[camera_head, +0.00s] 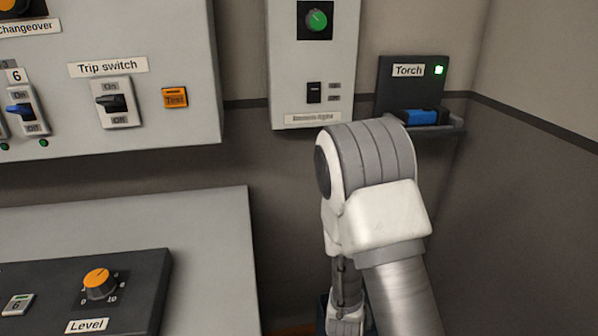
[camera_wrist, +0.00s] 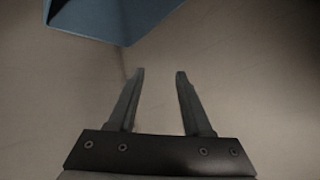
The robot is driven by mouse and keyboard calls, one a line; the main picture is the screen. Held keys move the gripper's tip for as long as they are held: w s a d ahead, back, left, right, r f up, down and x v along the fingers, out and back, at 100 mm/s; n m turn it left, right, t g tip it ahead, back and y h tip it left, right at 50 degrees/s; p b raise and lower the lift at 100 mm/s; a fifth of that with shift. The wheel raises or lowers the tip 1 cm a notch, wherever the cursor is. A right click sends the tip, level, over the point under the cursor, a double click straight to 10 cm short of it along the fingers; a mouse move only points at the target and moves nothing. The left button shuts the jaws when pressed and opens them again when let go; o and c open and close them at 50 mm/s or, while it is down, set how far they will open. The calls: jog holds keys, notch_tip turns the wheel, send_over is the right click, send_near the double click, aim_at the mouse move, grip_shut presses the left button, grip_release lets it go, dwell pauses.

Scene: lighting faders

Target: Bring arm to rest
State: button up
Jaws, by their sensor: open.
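My arm stands in the right half of the head view, bent at a white and grey joint, with its lower part hanging down toward the bottom edge. My gripper is not clearly visible in the head view. In the wrist view my gripper (camera_wrist: 160,74) shows two dark fingers apart with nothing between them. Beyond the fingers is a plain brownish surface. A blue object (camera_wrist: 110,18) with straight edges shows at the top of the wrist view, apart from the fingertips. I cannot tell what it is.
A desk console with an orange Level knob (camera_head: 97,283) is at lower left. A wall panel with a Trip switch (camera_head: 112,103) is above it. A panel with a green knob (camera_head: 317,20) and a Torch holder (camera_head: 412,85) with a blue torch (camera_head: 421,116) are behind my arm.

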jog(key=s+a+r+n+g+y, duration=0.1)
jog(key=s+a+r+n+y, duration=0.1)
jog(key=r, duration=0.7)
jog(key=s+a+r+n+g+y, duration=0.1)
jog(key=s+r+n+y, duration=0.15)
jog(key=r, duration=0.75)
jog(key=s+d+r+n+g+h, duration=0.1)
jog(key=s+d+r+n, duration=0.1)
jog(key=s+r, duration=0.55)
jog(key=s+d+r+n+h, duration=0.15)
jog(key=s+r, duration=0.25)
jog(key=s, duration=0.7)
notch_tip(320, 180, up, 23)
jog(key=p, duration=2.3)
jog(key=shift+s+d+g+y, duration=0.15)
jog(key=shift+g+y, duration=0.15)
jog(key=shift+y, duration=0.1)
jog(key=shift+s, duration=0.15)
